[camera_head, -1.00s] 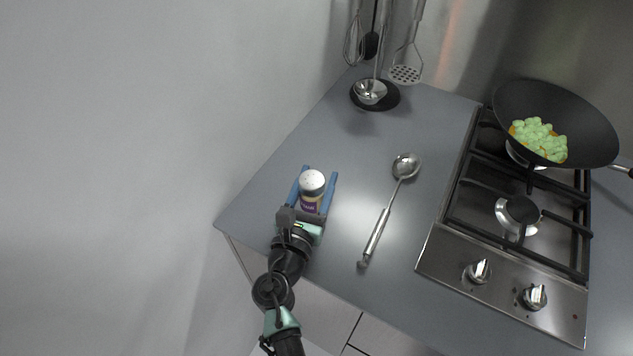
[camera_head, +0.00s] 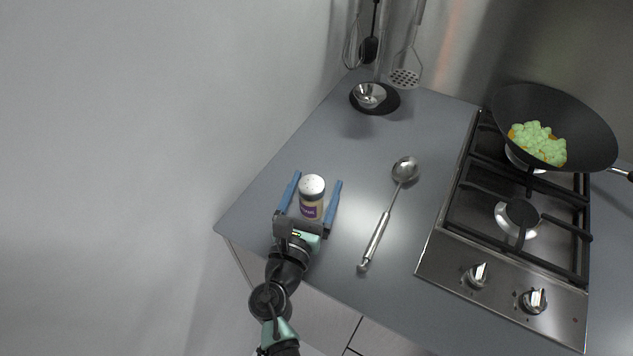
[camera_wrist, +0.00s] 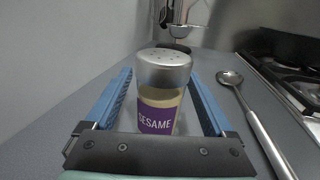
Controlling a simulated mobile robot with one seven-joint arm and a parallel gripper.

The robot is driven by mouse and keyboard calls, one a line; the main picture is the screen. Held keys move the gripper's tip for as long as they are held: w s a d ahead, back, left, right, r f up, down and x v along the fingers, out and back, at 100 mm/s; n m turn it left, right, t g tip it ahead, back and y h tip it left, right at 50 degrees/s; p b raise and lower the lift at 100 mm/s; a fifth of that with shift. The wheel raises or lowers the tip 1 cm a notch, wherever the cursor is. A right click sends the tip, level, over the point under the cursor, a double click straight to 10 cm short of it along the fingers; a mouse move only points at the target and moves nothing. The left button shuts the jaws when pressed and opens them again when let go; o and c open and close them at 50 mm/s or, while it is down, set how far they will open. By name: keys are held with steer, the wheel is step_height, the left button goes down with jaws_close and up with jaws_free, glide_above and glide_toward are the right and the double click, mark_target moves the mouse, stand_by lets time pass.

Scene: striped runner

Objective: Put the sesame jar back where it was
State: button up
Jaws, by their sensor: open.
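The sesame jar (camera_head: 311,197) has a silver perforated lid and a purple label. It stands upright on the grey counter near its left front edge. In the wrist view the jar (camera_wrist: 160,95) shows its "SESAME" label facing me. My gripper (camera_head: 316,183) is open, with one blue finger on each side of the jar. It also shows in the wrist view (camera_wrist: 163,75), with gaps visible between the fingers and the jar.
A metal ladle-like spoon (camera_head: 385,222) lies right of the jar. A gas hob (camera_head: 445,245) with a black wok (camera_head: 590,130) of green food is further right. A utensil stand (camera_head: 384,104) is at the back. The counter (camera_head: 330,145) between is clear.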

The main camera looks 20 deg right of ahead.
steer(key=v, duration=1.1)
